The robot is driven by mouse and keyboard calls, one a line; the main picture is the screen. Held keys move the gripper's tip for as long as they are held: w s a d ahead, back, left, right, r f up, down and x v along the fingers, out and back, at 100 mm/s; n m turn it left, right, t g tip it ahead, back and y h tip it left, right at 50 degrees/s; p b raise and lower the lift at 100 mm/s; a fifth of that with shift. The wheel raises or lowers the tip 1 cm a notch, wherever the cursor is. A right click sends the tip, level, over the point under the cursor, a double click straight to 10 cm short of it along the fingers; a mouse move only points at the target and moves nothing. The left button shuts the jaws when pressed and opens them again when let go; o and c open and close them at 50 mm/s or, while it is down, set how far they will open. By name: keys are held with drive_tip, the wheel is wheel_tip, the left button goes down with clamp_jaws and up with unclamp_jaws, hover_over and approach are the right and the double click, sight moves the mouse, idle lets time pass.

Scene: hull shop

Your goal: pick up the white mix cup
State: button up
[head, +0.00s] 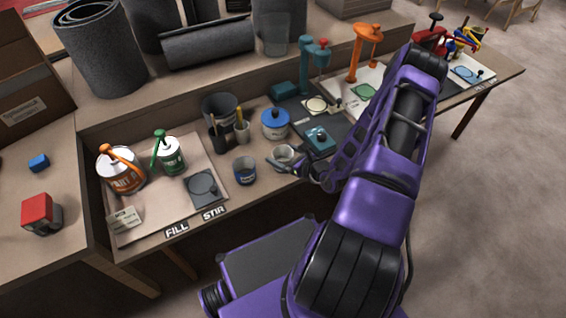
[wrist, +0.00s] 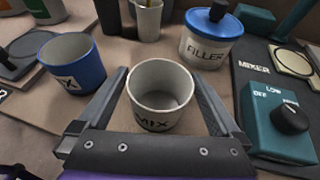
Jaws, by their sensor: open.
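The white mix cup (wrist: 161,98) stands upright on the bench in the wrist view, with dark MIX lettering on its near side. It looks empty. My gripper (wrist: 165,85) is open, with one finger to the left of the cup and one to the right. The cup sits between the fingers, and a gap shows on both sides. In the head view the white cup (head: 284,156) is right of the blue cup, and my gripper (head: 293,163) is at it, partly covering its right side.
A blue cup (wrist: 72,63) stands close left of my left finger. A blue-lidded FILLER tub (wrist: 208,40) is behind, and a teal mixer control box (wrist: 283,120) with a black knob is close on the right. A FILL/STIR tray (head: 150,225) holds two pump cans at left.

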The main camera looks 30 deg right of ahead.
drive_tip(key=shift+x, duration=1.45)
drive_tip(key=shift+r, duration=0.1)
drive_tip(key=c, duration=1.1)
